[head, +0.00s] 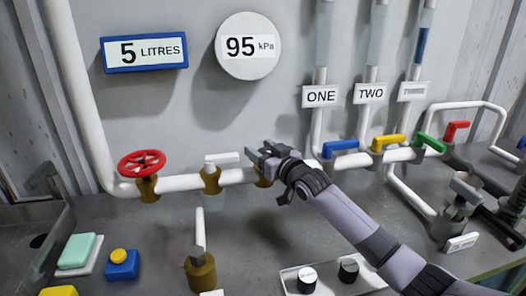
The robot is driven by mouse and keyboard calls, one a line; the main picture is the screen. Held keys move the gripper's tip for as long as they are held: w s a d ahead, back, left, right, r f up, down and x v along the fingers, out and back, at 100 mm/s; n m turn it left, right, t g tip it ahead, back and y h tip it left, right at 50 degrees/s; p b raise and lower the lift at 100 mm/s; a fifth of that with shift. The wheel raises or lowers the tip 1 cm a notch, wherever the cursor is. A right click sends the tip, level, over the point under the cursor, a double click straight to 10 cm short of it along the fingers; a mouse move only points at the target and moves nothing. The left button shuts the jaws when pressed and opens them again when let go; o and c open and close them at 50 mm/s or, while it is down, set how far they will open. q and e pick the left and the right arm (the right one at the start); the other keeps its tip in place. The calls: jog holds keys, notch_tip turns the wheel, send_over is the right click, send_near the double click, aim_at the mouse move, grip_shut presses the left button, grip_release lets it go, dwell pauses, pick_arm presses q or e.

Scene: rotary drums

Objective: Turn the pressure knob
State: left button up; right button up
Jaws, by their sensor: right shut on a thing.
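A round white gauge (249,46) on the back wall reads 95 kPa. Below it, a white pipe (185,183) carries several brass fittings. My right gripper (258,153) is at the rightmost brass fitting (263,179), shut on its knob, which the fingers mostly hide. I cannot make out which way the knob points. A white knob (307,279) and a dark knob (348,269) sit on a pale panel at the front, apart from the gripper. My left gripper is out of view.
A red handwheel (142,163) and a white lever (221,159) stand on the pipe to the left. Blue (340,146), yellow (388,141) and green (431,143) handles are to the right. An upright white lever (199,230) on a brass base stands in front.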

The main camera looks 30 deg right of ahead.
jog(key=shift+a+r+n+y+b, duration=0.3)
jog(key=shift+n+y+b, duration=0.2)
jog(key=shift+n+y, duration=0.3)
jog(key=shift+y, duration=0.4)
jog(key=shift+f, duration=0.1)
jog(key=o, duration=0.9)
jog(key=shift+f, duration=0.1)
jog(key=shift+s+d+f, duration=0.1)
jog(key=shift+d, duration=0.05)
jog(key=shift+s+d+b, duration=0.15)
jog(key=shift+s+b, duration=0.15)
jog(key=shift+s, duration=0.3)
jog(key=shift+b+v, duration=0.3)
jog(key=shift+v, duration=2.6)
